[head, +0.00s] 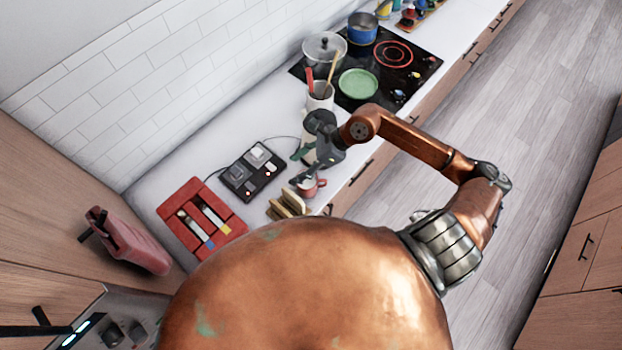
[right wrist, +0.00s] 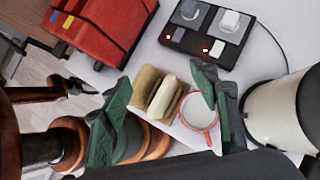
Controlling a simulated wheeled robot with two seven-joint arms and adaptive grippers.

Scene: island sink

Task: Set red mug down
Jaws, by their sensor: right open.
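The red mug (head: 313,188) stands upright on the white counter near its front edge, in front of the bread. In the right wrist view the mug (right wrist: 199,113) shows its red rim and pale inside. My right gripper (head: 304,166) is open, with its green finger pads (right wrist: 162,84) spread wide. One finger is close beside the mug and partly overlaps its rim in that view; whether it touches cannot be told. Nothing is held between the fingers.
Bread slices (head: 288,204) stand next to the mug. A black two-knob device (head: 252,171) and a red toolbox-like case (head: 201,218) lie behind to the left. A utensil crock (head: 320,97) and the stove (head: 410,72) with pots are farther along the counter.

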